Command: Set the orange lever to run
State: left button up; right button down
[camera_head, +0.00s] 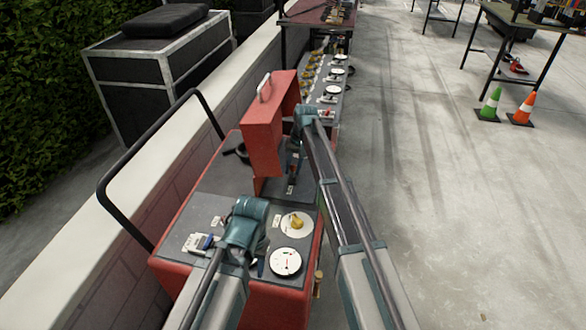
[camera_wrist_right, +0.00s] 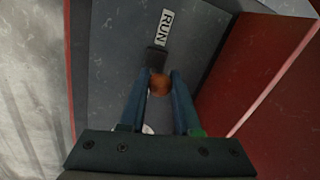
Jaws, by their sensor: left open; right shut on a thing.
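The orange lever (camera_wrist_right: 160,86) shows in the right wrist view as a round orange knob between my right fingertips. A white RUN label (camera_wrist_right: 165,27) lies on the grey panel beyond it, with a dark block (camera_wrist_right: 155,58) between knob and label. My right gripper (camera_wrist_right: 159,78) is shut on the knob. In the head view my right gripper (camera_head: 293,166) reaches down beside the red raised housing; the knob cannot be made out there. My left gripper (camera_head: 261,264) is open over the near part of the red machine's grey top (camera_head: 205,195), beside a round dial.
The red housing (camera_head: 262,140) with a handle stands close left of my right gripper. A white dial (camera_head: 286,261), a yellow knob (camera_head: 297,222) and a switch box (camera_head: 197,243) sit on the near top. A black rail (camera_head: 115,190) runs along the left.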

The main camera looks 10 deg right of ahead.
pick_arm(q)
jog(key=shift+f, duration=0.25)
pick_arm(e)
jog(key=shift+s+a+f+t+h, duration=0.1)
jog(key=shift+s+t+h, duration=0.05)
jog(key=shift+s+t, duration=0.3)
jog(key=shift+s+a+f+t+h, duration=0.1)
jog(key=shift+s+t+h, duration=0.05)
jog(key=shift+s+t, duration=0.25)
pick_arm(q)
jog(key=shift+f+b, duration=0.5)
jog(key=shift+b, duration=0.25)
pick_arm(e)
jog(key=shift+s+a+f+t, duration=0.1)
jog(key=shift+s+f+t, duration=0.15)
jog(key=shift+t, duration=0.5)
pick_arm(q)
jog(key=shift+f, duration=0.15)
pick_arm(e)
jog(key=shift+r+t+h, duration=0.1)
jog(key=shift+t+h, duration=0.2)
jog(key=shift+t, duration=0.1)
jog(key=shift+w, duration=0.1)
jog(key=c, duration=0.6)
grip_release()
jog(key=shift+r, duration=0.1)
